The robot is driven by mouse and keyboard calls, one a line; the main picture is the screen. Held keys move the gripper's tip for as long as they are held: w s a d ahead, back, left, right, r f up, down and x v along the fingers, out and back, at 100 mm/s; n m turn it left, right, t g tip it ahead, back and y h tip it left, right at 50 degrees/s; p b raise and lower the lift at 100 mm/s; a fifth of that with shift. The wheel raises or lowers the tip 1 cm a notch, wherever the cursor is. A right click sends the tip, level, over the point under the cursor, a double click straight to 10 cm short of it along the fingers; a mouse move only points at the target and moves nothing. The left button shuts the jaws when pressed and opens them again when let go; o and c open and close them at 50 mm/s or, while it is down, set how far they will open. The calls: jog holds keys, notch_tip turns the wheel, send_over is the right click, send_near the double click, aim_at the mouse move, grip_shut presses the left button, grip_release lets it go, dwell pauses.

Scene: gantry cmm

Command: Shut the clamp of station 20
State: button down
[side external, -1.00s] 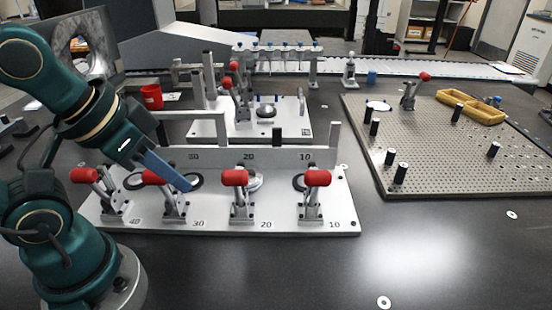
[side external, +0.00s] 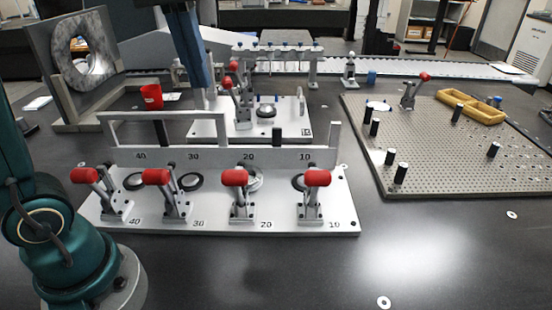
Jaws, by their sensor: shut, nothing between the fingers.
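The station 20 clamp (side external: 241,203) stands on the white fixture plate (side external: 285,222), behind the front "20" label. Its red handle (side external: 234,177) is raised above its metal base, looking much like its neighbours' handles. A round part (side external: 256,180) lies behind it, partly hidden by the clamp. My gripper (side external: 200,84) is the blue piece pointing down at the top, left of centre. It is shut and empty, and appears well above and behind the clamp row, apart from the station 20 clamp. Its tip is small and hard to make out.
Similar red-handled clamps stand at station 40 (side external: 85,175), station 30 (side external: 156,177) and station 10 (side external: 317,178). A second fixture with red-handled clamps (side external: 238,95) stands behind. A pegged perforated plate (side external: 450,165) lies right. The front table is mostly clear.

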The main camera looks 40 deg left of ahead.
jog(key=w+a+f+n+g, duration=0.1)
jog(key=w+f+g, duration=0.1)
jog(key=w, duration=0.4)
send_over(237, 186)
jog(key=w+a, duration=0.5)
jog(key=a, duration=0.1)
notch_tip(237, 186, down, 10)
jog(key=shift+d+f, duration=0.1)
jog(key=shift+f, duration=0.1)
jog(key=shift+s+d+f, duration=0.45)
jog(key=shift+s+d, duration=0.25)
jog(key=shift+s+d+f, duration=0.4)
jog(key=shift+s+d, duration=0.25)
jog(key=shift+d, duration=0.05)
jog(key=shift+t, duration=0.3)
jog(key=shift+s+d, duration=0.2)
jog(key=shift+d, duration=0.05)
